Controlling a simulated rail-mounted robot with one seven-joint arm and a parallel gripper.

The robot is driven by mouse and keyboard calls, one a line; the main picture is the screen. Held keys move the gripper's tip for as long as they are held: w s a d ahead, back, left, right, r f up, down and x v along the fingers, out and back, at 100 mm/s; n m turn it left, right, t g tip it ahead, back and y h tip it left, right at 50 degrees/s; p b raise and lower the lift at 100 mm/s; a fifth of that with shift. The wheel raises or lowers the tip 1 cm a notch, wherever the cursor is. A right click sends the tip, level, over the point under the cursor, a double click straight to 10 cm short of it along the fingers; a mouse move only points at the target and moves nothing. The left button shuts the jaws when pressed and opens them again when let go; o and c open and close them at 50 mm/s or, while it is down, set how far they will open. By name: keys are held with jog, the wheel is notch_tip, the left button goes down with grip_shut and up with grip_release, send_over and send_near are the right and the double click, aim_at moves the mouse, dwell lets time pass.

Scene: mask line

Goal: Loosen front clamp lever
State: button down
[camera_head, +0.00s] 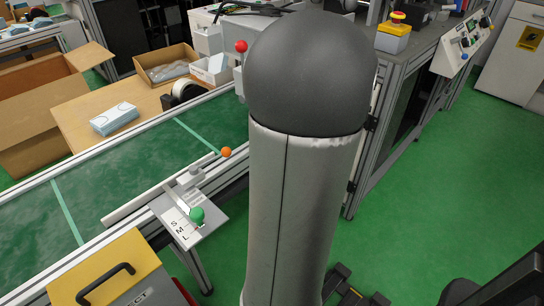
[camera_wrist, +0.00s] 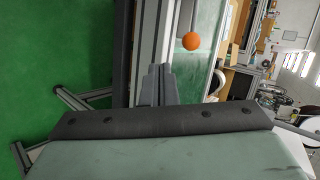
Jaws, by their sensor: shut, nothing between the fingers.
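A round orange knob (camera_head: 226,152) stands at the far end of the pale guide rail (camera_head: 135,204) beside the green conveyor belt. It also shows in the wrist view (camera_wrist: 191,41), beyond and right of my fingertips, apart from them. A green knob (camera_head: 196,215) sits on the S M L scale plate (camera_head: 180,225) beside the belt. I cannot tell which knob belongs to the front clamp lever. My gripper (camera_wrist: 158,70) is shut and empty, pointing toward the conveyor side. In the head view my arm hides the gripper.
A yellow-topped box with a black handle (camera_head: 106,283) stands at the lower left. A red knob (camera_head: 241,46) rises at the machine beyond the belt.

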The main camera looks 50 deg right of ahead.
jog(key=w+a+f+b, duration=0.1)
jog(key=w+a, duration=0.1)
jog(key=w, duration=0.5)
jog(key=shift+f, duration=0.3)
